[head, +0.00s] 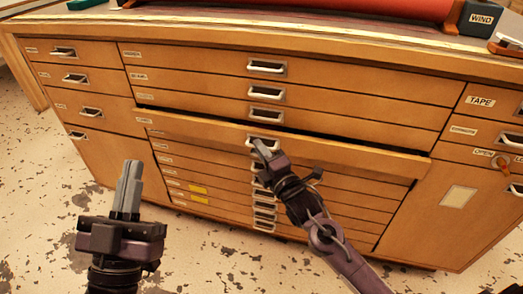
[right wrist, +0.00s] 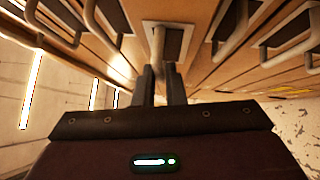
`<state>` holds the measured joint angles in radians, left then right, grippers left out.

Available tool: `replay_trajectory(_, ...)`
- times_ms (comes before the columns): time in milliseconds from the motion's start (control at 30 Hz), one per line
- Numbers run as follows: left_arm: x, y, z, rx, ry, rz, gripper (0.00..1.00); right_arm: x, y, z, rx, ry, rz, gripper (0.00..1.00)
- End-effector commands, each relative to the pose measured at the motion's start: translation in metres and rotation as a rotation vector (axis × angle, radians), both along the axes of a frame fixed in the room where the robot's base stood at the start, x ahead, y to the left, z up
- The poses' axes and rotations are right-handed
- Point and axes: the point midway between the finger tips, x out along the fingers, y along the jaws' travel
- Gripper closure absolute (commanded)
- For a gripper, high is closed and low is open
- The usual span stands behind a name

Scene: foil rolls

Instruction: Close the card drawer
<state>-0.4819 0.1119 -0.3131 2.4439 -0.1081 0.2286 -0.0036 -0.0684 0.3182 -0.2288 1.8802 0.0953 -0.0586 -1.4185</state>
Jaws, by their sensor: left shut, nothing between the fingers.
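In the head view, one wide drawer (head: 340,146) in the middle stack of a wooden cabinet sticks out a little, with a dark gap above its front. Its small label (head: 144,121) is too small to read; it is the only drawer I see standing out. My right gripper (head: 262,150) is at this drawer's metal handle (head: 262,142). In the right wrist view, the handle bar (right wrist: 158,45) runs down between the two close-set fingers (right wrist: 160,85), which appear shut on it. My left gripper (head: 130,188) is shut and empty, in front of the cabinet's left side.
The other drawers above (head: 200,70) and below look shut. A red roll (head: 330,8) and a grey box marked WIND (head: 478,18) lie on the cabinet top. The speckled floor (head: 40,220) in front is clear.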

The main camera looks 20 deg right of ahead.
Motion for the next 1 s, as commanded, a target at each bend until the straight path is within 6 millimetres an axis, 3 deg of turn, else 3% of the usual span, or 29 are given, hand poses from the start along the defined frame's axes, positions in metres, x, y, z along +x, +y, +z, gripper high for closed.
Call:
replay_trajectory(367,0.0,0.0,0.0,0.0,0.001,0.001,1.0,0.0,-0.001,0.0,0.0,0.0,0.0,1.0)
replay_trajectory(633,0.007,-0.004,-0.017,0.032,0.082,-0.003,1.0,0.03,-0.02,0.0,-0.003,-0.001,-0.001,1.0)
replay_trajectory(933,0.009,-0.005,-0.021,0.039,0.094,-0.002,1.0,0.034,-0.024,0.001,0.0,-0.001,-0.006,1.0)
replay_trajectory(1000,0.008,-0.004,-0.02,0.037,0.092,-0.002,1.0,0.034,-0.025,0.001,-0.001,-0.002,-0.007,0.86)
